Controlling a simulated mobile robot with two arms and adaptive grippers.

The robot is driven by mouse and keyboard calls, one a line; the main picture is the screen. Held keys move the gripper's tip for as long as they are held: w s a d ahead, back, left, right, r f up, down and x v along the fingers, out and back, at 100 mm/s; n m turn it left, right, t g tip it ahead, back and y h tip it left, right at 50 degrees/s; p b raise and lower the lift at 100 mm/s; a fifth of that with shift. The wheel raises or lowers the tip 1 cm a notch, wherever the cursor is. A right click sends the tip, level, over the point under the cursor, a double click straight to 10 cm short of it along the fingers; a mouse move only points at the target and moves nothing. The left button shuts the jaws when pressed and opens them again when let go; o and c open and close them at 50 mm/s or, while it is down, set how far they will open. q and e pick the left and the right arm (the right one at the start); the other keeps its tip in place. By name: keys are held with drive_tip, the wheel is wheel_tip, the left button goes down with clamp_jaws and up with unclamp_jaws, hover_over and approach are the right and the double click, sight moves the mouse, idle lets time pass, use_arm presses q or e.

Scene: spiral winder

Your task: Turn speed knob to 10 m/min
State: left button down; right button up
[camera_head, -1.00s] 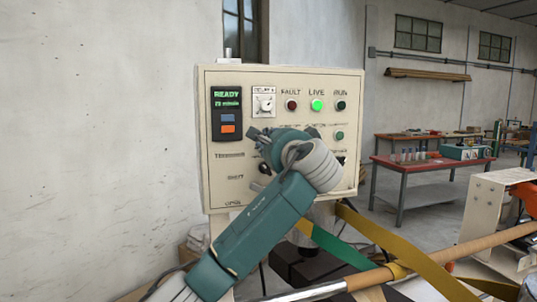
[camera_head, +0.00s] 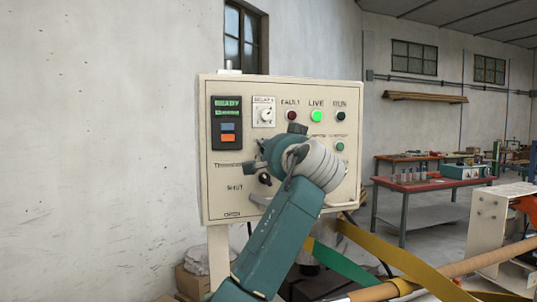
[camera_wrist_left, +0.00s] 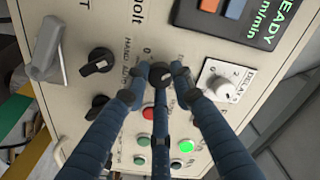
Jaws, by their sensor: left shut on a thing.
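The cream control panel (camera_head: 212,200) stands ahead in the head view. My left gripper (camera_wrist_left: 156,80) is shut on a small black knob (camera_wrist_left: 160,73), which shows between its fingertips in the wrist view; a "0" is printed near it. The knob's pointer is mostly hidden by the fingers. In the head view the gripper (camera_head: 280,147) covers the middle of the panel and hides the knob. The display (camera_head: 227,107) at the panel's upper left glows green; its wrist view (camera_wrist_left: 265,20) shows "READY" and "m/min", with the number unreadable. My right gripper is not in view.
A white delay knob (camera_wrist_left: 220,79) sits close to the fingers. Another black selector (camera_wrist_left: 97,62) and a grey lever (camera_wrist_left: 47,55) are on the other side. The green LIVE lamp (camera_head: 316,116) is lit. Yellow and green belts (camera_head: 375,240) run below the panel at right.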

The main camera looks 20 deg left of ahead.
use_arm(q)
drive_tip(key=shift+f, duration=0.1)
idle(0.4)
drive_tip(key=c, duration=1.5)
unclamp_jaws()
drive_tip(key=shift+o, duration=0.2)
drive_tip(key=v, duration=1.2)
drive_tip(key=shift+w, duration=0.1)
